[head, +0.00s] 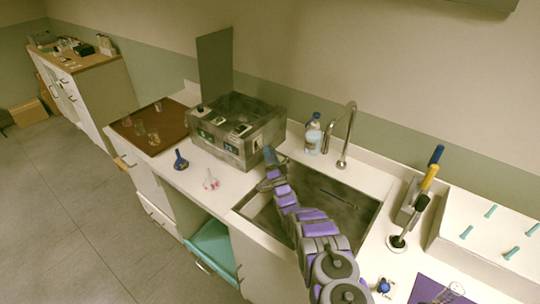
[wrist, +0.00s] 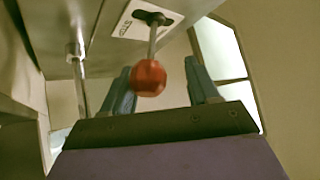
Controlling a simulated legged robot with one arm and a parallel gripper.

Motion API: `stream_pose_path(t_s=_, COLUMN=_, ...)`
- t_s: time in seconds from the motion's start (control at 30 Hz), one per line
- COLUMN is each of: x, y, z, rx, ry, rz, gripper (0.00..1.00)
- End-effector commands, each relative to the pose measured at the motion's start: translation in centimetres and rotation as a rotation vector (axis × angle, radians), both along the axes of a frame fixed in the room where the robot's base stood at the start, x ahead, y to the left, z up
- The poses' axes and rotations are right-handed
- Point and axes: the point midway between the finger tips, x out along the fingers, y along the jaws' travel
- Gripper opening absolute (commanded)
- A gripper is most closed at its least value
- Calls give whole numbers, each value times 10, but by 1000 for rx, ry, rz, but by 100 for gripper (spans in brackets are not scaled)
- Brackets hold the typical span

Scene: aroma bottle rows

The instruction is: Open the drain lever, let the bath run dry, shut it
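The bath (head: 256,137) is a grey metal box on the counter with its lid raised at the back. In the wrist view the drain lever's red knob (wrist: 149,77) hangs on a thin metal stem (wrist: 152,40) from a white label plate (wrist: 140,20). My gripper (wrist: 158,72) is open, with one blue-grey finger on each side of the knob and visible gaps between. In the head view my gripper (head: 269,158) is at the bath's right end, and the lever is hidden there.
The sink (head: 330,190) lies under my arm, with a tap (head: 345,140) and bottle (head: 313,138) behind. A blue flask (head: 180,160) and a small pink-tinted item (head: 211,181) stand in front of the bath. In the wrist view a metal post (wrist: 79,80) stands left of the knob.

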Motion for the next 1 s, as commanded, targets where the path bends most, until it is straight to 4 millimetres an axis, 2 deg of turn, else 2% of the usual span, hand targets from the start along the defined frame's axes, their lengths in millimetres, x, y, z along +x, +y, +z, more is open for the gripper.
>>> stream_pose_path(t_s=0.23, x=0, y=1, z=8, rx=0, ry=-3, rz=1, gripper=58)
stream_pose_path(t_s=0.43, x=1, y=0, z=41, rx=-1, ry=-1, rz=0, gripper=58)
stream_pose_path(t_s=1.0, x=-68, y=-9, z=41, rx=-2, ry=4, rz=1, gripper=58)
